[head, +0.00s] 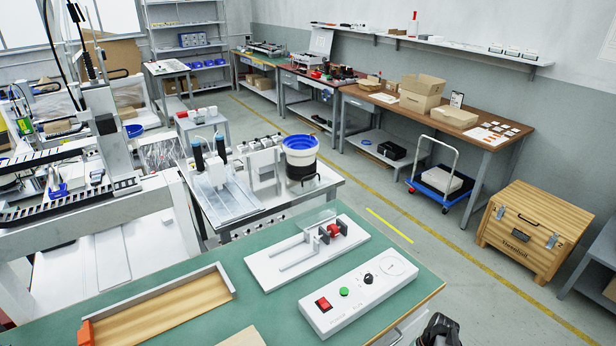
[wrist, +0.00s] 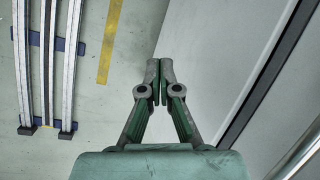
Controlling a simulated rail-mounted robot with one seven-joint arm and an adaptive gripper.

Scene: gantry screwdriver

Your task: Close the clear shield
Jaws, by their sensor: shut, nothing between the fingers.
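A white fixture plate (head: 345,258) lies on the green-topped table and carries light rails, dark blocks and a red part (head: 333,230). A faint see-through panel (head: 318,219), which looks like the clear shield, stands raised beside the red part at the plate's far side. Its exact edges and hinge are too small to tell. My gripper (wrist: 160,82) is shut and empty in the wrist view, over bare floor and away from the fixture. A dark part of my arm shows at the lower edge of the head view.
A white control box (head: 358,296) with a red switch, green button and black knob lies in front of the fixture. A wooden tray (head: 160,310) is at the left. The green table (head: 255,305) is clear between them. A wooden chest (head: 530,235) stands on the floor at right.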

